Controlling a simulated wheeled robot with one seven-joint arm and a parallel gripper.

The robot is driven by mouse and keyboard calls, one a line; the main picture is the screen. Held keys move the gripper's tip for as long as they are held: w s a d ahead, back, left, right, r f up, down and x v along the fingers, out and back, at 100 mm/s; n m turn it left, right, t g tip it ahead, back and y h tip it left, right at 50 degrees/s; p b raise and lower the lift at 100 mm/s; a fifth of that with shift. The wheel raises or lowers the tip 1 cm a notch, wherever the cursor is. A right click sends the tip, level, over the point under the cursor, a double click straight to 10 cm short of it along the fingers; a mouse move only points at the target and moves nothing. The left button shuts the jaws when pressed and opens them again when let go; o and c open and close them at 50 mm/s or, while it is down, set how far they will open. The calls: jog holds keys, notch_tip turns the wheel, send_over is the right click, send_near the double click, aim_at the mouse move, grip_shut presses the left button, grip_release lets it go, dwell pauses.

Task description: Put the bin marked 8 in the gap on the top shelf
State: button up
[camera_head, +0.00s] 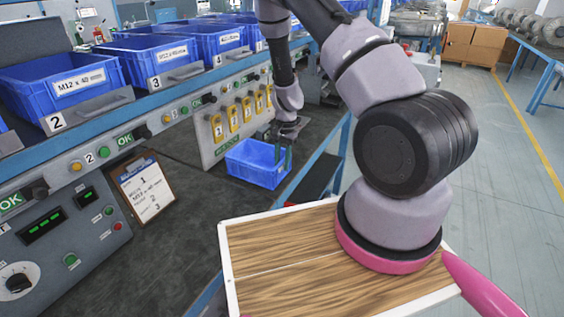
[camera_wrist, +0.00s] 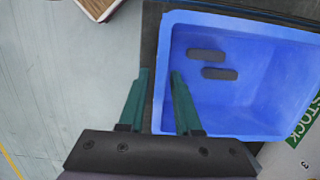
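A small empty blue bin (camera_head: 257,163) sits on the dark bench top in the middle of the head view. In the wrist view the blue bin (camera_wrist: 240,75) fills the right side, with two dark slots in it. No number shows on it. My gripper (camera_wrist: 160,74) has one green finger on each side of the bin's near-left wall, one outside and one inside. A space shows between the fingertips, so it looks open around the rim. In the head view my gripper (camera_head: 278,148) is at the bin's upper edge. No shelf gap can be made out.
A row of larger blue bins (camera_head: 205,42) stands on the shelf along the left, over number plates including 2, 3 and 4. A clipboard (camera_head: 146,187) leans on the bench. The bench top (camera_head: 165,265) is clear in front.

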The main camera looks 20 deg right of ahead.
dwell(0.3)
notch_tip(320, 180, up, 25)
jog(key=t+y, duration=0.1)
jog(key=t, duration=0.1)
jog(key=s+r+n+t+y, duration=0.1)
jog(key=s+r, duration=0.2)
jog(key=r, duration=0.3)
jog(key=s+r+n+t, duration=0.1)
jog(key=s+r, duration=0.3)
jog(key=r, duration=0.2)
jog(key=s+d+r+n+t+h, duration=0.1)
jog(key=s+r+t, duration=0.3)
jog(key=s+r, duration=0.7)
jog(key=s+n, duration=0.1)
jog(key=s, duration=0.3)
jog(key=shift+s+d+r+n, duration=0.15)
jog(key=shift+s+r+n, duration=0.15)
jog(key=shift+n, duration=0.1)
jog(key=shift+o, duration=0.4)
jog(key=shift+w, duration=0.15)
